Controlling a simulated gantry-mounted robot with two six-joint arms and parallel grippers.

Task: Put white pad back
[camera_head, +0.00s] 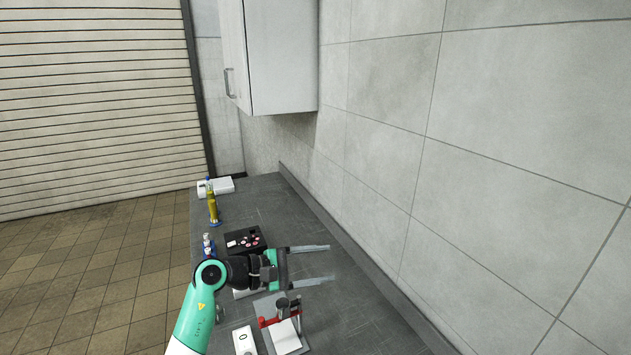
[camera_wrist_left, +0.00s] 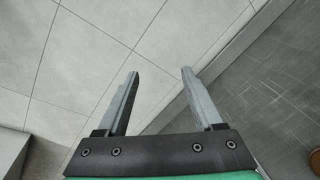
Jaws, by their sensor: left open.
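A white pad (camera_head: 286,337) lies low in the head view, beside a stand with a red clamp (camera_head: 284,319) on the dark bench. My left gripper (camera_head: 329,263) reaches over the bench toward the wall. Its two fingers are wide apart with nothing between them. In the left wrist view the same fingers (camera_wrist_left: 160,72) are apart and empty, with wall tiles and the bench edge behind them. The pad does not show in the wrist view. My right gripper is not in view.
A black box (camera_head: 245,240), small blue bottles (camera_head: 208,246), a yellow cylinder (camera_head: 213,208) and a white device (camera_head: 243,340) stand on the bench (camera_head: 275,205). A tiled wall (camera_head: 385,185) runs along its right side. A cabinet (camera_head: 283,60) hangs above the far end.

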